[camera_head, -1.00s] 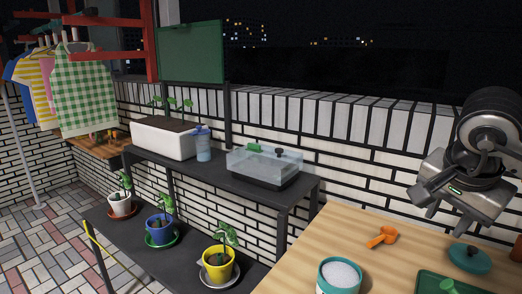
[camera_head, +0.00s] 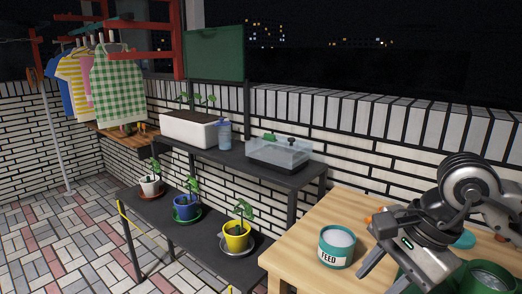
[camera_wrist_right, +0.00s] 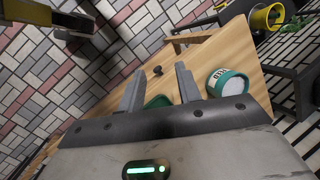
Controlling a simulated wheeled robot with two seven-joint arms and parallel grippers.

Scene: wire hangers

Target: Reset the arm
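My right gripper (camera_head: 377,281) hangs over the wooden table at the lower right of the head view, its fingers pointing down. In the right wrist view its two grey fingers (camera_wrist_right: 160,80) stand apart with nothing between them. The gripper is above the tabletop, to the right of the teal feed tin (camera_head: 337,247). The tin also shows beside the right-hand finger in the wrist view (camera_wrist_right: 228,83).
The wooden table (camera_head: 318,218) also holds green items (camera_head: 487,278), partly hidden by my right arm. A black plant shelf (camera_head: 290,178) with potted plants and a clear-lidded box (camera_head: 278,151) stands left of it. Shirts (camera_head: 118,85) hang on a rack at far left.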

